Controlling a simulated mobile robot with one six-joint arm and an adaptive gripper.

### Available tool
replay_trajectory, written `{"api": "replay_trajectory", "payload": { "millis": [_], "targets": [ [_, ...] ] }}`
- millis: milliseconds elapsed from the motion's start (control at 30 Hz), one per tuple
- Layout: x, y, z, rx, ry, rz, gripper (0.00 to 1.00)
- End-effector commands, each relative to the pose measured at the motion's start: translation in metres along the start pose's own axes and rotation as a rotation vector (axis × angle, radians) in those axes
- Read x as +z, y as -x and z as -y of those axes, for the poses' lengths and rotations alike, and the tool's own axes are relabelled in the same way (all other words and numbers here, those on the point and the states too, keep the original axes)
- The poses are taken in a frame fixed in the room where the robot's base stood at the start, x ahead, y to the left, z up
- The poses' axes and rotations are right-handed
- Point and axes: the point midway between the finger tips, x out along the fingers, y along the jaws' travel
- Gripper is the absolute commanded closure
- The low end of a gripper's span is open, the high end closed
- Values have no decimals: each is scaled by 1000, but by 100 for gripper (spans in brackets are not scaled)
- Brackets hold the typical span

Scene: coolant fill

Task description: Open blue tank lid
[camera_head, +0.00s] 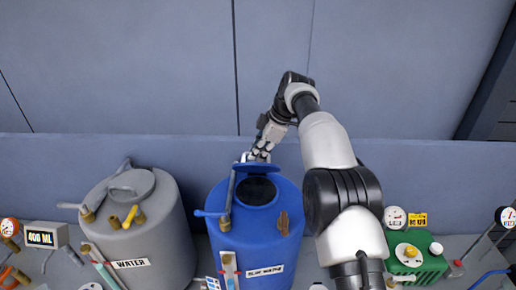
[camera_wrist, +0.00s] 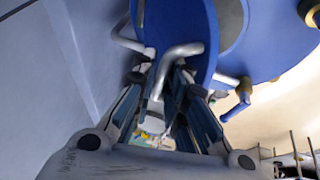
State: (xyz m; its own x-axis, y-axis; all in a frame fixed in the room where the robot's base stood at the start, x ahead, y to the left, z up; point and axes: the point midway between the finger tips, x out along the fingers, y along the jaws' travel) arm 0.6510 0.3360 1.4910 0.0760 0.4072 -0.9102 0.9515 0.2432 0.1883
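The blue tank (camera_head: 262,235) stands in the middle of the head view. Its round top opening (camera_head: 257,190) shows dark and uncovered. The blue tank lid (camera_head: 256,165) is tilted up steeply behind the opening, seen nearly edge-on. In the wrist view the blue lid (camera_wrist: 185,22) fills the top middle, with a bent grey metal handle (camera_wrist: 178,55) on it. My gripper (camera_head: 262,153) is at the raised lid's upper edge. In the wrist view its fingers (camera_wrist: 162,92) stand on both sides of the handle; whether they clamp it is unclear.
A grey water tank (camera_head: 150,235) with a closed lid stands to the left. A pipe (camera_head: 231,195) rises close beside the blue tank's opening. A green box (camera_head: 418,258) with gauges is at the right. A wall (camera_head: 120,60) is behind the tanks.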

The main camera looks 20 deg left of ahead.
Motion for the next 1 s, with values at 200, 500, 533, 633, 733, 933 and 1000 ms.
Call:
{"api": "replay_trajectory", "payload": {
  "millis": [200, 500, 533, 633, 733, 933, 1000],
  "targets": [
    [-3, 4, -2, 7, 2, -4, 71],
    [-4, 6, -2, 9, 3, -6, 70],
    [-5, 7, -2, 9, 3, -7, 70],
    [-5, 16, -2, 11, 4, -7, 70],
    [-5, 32, -2, 14, 4, -7, 70],
    [-4, 65, 0, 13, 3, -6, 70],
    [-4, 73, 0, 13, 3, -6, 70]
  ]
}}
